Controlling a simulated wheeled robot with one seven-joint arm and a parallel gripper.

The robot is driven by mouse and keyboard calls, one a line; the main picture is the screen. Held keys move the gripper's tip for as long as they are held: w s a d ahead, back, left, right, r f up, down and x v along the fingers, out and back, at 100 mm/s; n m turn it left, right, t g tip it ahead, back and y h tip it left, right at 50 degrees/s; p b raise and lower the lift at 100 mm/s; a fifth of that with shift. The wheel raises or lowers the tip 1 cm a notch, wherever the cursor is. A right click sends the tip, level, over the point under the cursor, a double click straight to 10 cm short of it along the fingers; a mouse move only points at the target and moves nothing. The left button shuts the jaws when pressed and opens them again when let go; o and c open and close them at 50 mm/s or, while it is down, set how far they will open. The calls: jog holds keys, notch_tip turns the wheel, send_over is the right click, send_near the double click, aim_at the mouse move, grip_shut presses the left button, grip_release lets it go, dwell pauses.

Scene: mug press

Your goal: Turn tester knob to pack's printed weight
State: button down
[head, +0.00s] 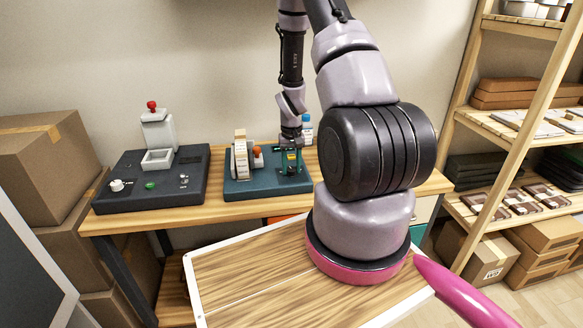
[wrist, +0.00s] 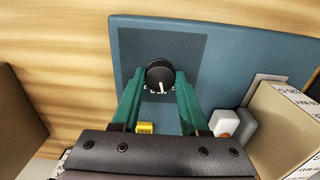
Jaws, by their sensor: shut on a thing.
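My gripper (head: 291,168) points down over the right part of a teal-blue tester base (head: 240,190) on the bench. In the wrist view its two green fingers (wrist: 161,88) are shut on a round black knob (wrist: 159,72), one on each side. The knob has a white pointer line at its near side, and small marks by it are too small to read. The knob sits on a darker square of the blue base (wrist: 220,45). A tan pack (head: 241,155) stands upright on the base's left part; it also shows in the wrist view (wrist: 272,125). Its printed weight is not legible.
A dark device (head: 190,165) with a red-topped press, white knob and green button stands at left on the bench. A yellow piece (wrist: 144,128) lies close by the left finger. A blue-capped bottle (head: 307,131) stands behind my gripper. Cartons (head: 45,160) and shelves flank the bench.

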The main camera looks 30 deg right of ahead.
aim_at(291, 169)
jog(key=m, duration=0.6)
jog(key=shift+m, duration=0.3)
jog(key=m, duration=0.6)
jog(key=shift+m, duration=0.3)
jog(key=shift+c, duration=2.1)
grip_release()
notch_tip(291, 169, up, 11)
jog(key=shift+f, duration=0.1)
